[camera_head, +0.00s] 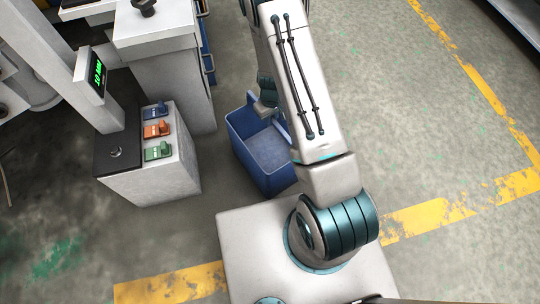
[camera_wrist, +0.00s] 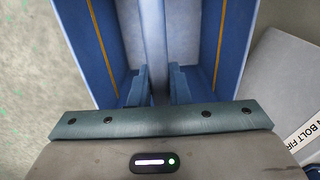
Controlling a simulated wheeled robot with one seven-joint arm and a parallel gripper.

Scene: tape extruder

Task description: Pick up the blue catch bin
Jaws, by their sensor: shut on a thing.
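The blue catch bin (camera_head: 243,153) is an open-topped box, upright beside the grey machine cabinets in the head view. My gripper (camera_head: 266,106) is at the bin's far rim, below my forearm, and my arm covers part of the bin's right side. In the wrist view, the two blue-grey fingers (camera_wrist: 160,84) are close together with blue bin walls (camera_wrist: 210,35) around them. The gripper is shut on the bin, though the exact contact is partly hidden. I cannot tell whether the bin touches the floor.
A control box (camera_head: 150,178) with blue, orange and green switches stands left of the bin, with a lit green display (camera_head: 97,72) above it. A tall grey cabinet (camera_head: 172,90) stands close at the bin's upper left. Open floor (camera_head: 410,120) with yellow lines lies to the right.

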